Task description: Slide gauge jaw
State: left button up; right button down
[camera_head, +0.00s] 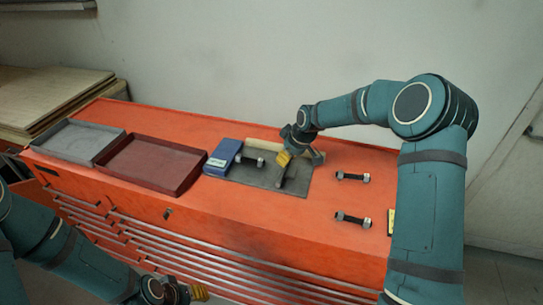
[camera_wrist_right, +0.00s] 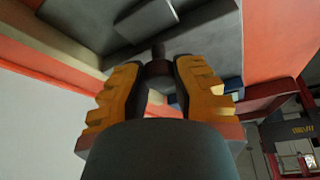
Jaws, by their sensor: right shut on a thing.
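My right gripper (camera_head: 284,158) is over the grey mat (camera_head: 245,178) on the orange cabinet. In the right wrist view its yellow fingers (camera_wrist_right: 158,82) are shut on a dark round piece, which I take to be the gauge jaw (camera_wrist_right: 158,70). A grey block (camera_wrist_right: 148,20) lies just beyond the fingertips. In the head view, dark parts of the gauge (camera_head: 281,180) show below the fingers; the fingers hide much of it. A bolt with nuts (camera_head: 253,160) lies on the mat to the left. My left gripper (camera_head: 185,291) hangs at the bottom edge in front of the cabinet; its fingers are unclear.
A blue box (camera_head: 223,156) stands at the mat's left edge, beside a dark red tray (camera_head: 152,165) and a grey tray (camera_head: 80,141). Two more bolts (camera_head: 352,178) (camera_head: 353,219) lie on the right.

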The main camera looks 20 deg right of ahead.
jog(key=shift+s+d+f, duration=0.1)
jog(key=shift+s+d, duration=0.25)
jog(key=shift+d, duration=0.2)
jog(key=shift+s+d+f, duration=0.1)
jog(key=shift+s+d, duration=0.25)
jog(key=shift+d, duration=0.2)
jog(key=c, duration=0.7)
grip_release()
jog(key=shift+w, duration=0.1)
jog(key=shift+o, duration=0.2)
jog(key=shift+r, duration=0.1)
jog(key=shift+a, duration=0.1)
jog(key=shift+r, duration=0.2)
jog(key=v, duration=1.1)
jog(key=shift+r, duration=0.3)
